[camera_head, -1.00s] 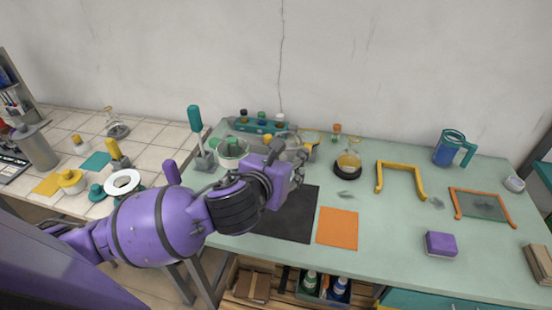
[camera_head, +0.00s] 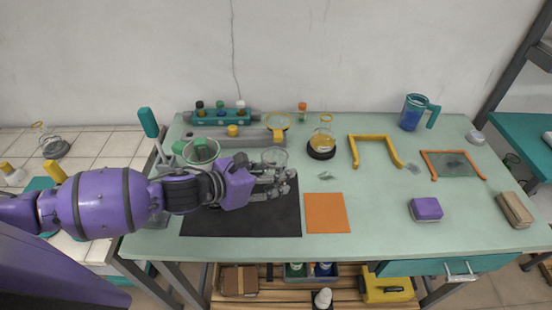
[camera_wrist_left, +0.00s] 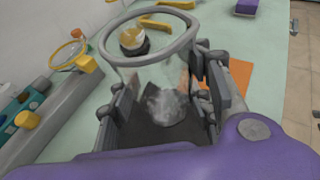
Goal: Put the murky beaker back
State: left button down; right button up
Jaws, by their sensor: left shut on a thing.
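The murky beaker (camera_wrist_left: 155,75) is a clear glass beaker with a cloudy grey patch low in it. My left gripper (camera_wrist_left: 158,112) is shut on it, with fingers on both sides of the glass. In the head view the beaker (camera_head: 274,157) shows above the fingers of my left gripper (camera_head: 272,183), over the back right part of the black mat (camera_head: 240,222). Its lower part is hidden by the fingers there. I cannot tell if its base touches the mat. My right gripper is not in view.
A grey device (camera_head: 215,142) with yellow parts stands behind my arm. Another glass vessel (camera_head: 201,151) is behind my wrist. A yellow-liquid flask (camera_head: 322,138) sits on a black base at right. An orange square (camera_head: 326,213) lies beside the mat.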

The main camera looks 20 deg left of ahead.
aim_at(265, 190)
pick_arm(q)
jog(key=shift+s+f, duration=0.1)
jog(key=shift+f, duration=0.05)
jog(key=shift+a, duration=0.15)
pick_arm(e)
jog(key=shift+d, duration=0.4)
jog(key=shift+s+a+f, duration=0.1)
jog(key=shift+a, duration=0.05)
pick_arm(q)
notch_tip(265, 190, down, 4)
jog(key=shift+s+f+b, duration=0.1)
jog(key=shift+b, duration=0.55)
jog(key=shift+f, duration=0.5)
jog(key=shift+f+b, duration=0.25)
jog(key=shift+b, duration=0.1)
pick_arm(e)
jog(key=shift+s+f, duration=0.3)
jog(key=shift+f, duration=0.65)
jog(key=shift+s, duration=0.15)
